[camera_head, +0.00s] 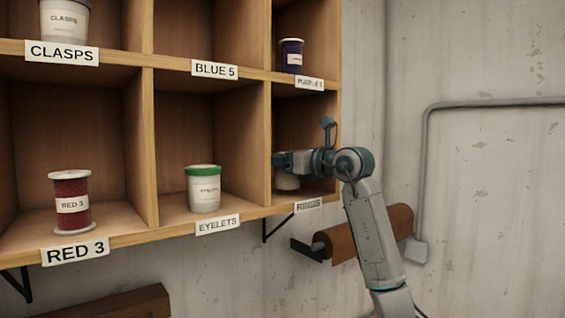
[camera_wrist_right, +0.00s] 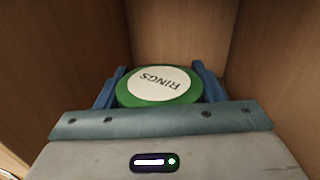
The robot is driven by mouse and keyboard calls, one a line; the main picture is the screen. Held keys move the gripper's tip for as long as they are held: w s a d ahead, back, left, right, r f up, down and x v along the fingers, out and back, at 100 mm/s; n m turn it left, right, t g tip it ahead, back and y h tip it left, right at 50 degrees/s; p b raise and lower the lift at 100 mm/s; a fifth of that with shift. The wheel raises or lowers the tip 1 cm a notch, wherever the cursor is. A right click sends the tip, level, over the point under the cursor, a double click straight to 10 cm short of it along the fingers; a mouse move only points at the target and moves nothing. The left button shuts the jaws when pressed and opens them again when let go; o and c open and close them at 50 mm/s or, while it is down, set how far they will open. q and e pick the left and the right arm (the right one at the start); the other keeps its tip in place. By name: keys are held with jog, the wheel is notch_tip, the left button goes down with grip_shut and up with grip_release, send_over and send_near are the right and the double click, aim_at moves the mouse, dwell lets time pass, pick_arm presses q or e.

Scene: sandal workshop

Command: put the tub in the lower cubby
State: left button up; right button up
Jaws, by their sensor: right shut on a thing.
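The tub (camera_wrist_right: 158,86) has a green lid with a white round label reading RINGS. In the head view its pale side (camera_head: 286,182) shows just below my right gripper (camera_head: 283,160), low in the cubby labelled RINGS. My right gripper (camera_wrist_right: 158,88) is shut on the tub, with a blue finger on each side of the lid. The lower cubby (camera_head: 303,118) at the right end of the shelf surrounds the tub. The gripper hides most of the tub in the head view, and I cannot tell whether its base touches the cubby floor. My left gripper is not in view.
A white tub with a green lid (camera_head: 203,188) stands in the EYELETS cubby. A red spool (camera_head: 71,203) stands in the RED 3 cubby. A purple spool (camera_head: 291,56) is above. Wooden dividers (camera_head: 257,145) bound the cubby. A brown roll (camera_head: 362,236) hangs below right.

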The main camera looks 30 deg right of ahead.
jog(key=shift+s+d+f, duration=0.1)
jog(key=shift+s+f, duration=0.05)
jog(key=shift+f, duration=0.25)
jog(key=shift+s+d+f, duration=0.1)
jog(key=shift+s+f, duration=0.05)
jog(key=shift+f, duration=0.15)
jog(key=o, duration=1.1)
pick_arm(q)
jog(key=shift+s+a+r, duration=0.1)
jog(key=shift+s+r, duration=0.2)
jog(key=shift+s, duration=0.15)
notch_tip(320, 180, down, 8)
jog(key=b, duration=0.7)
jog(key=shift+b, duration=0.35)
pick_arm(e)
jog(key=shift+v, duration=5.95)
